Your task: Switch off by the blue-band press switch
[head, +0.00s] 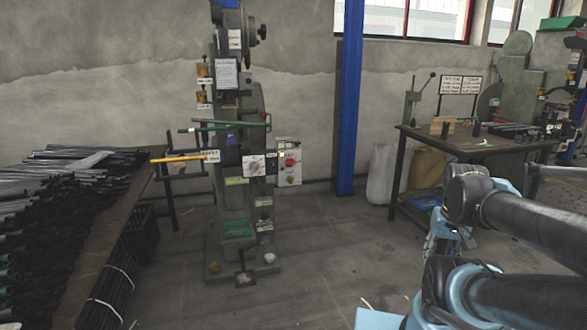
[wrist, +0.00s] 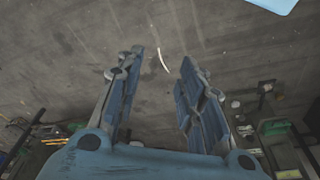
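A tall grey-green rivet press (head: 233,120) stands left of centre in the head view, with dark blue patches on its column and top. A pale switch box (head: 289,162) with a red button sits on its right side at mid height. A whitish plate with a dark round dial (head: 253,166) is just left of that box. I cannot tell which of these is the named switch. My gripper (wrist: 162,56) is open and empty in the wrist view, its blue fingers apart above the concrete floor. My arm is at the lower right of the head view, well apart from the press.
A table piled with dark rods (head: 60,185) stands at left. A workbench (head: 470,146) and another green press (head: 520,75) stand at right. A blue post (head: 350,100) and a white sack (head: 381,175) are behind. The floor (head: 310,240) between is mostly clear.

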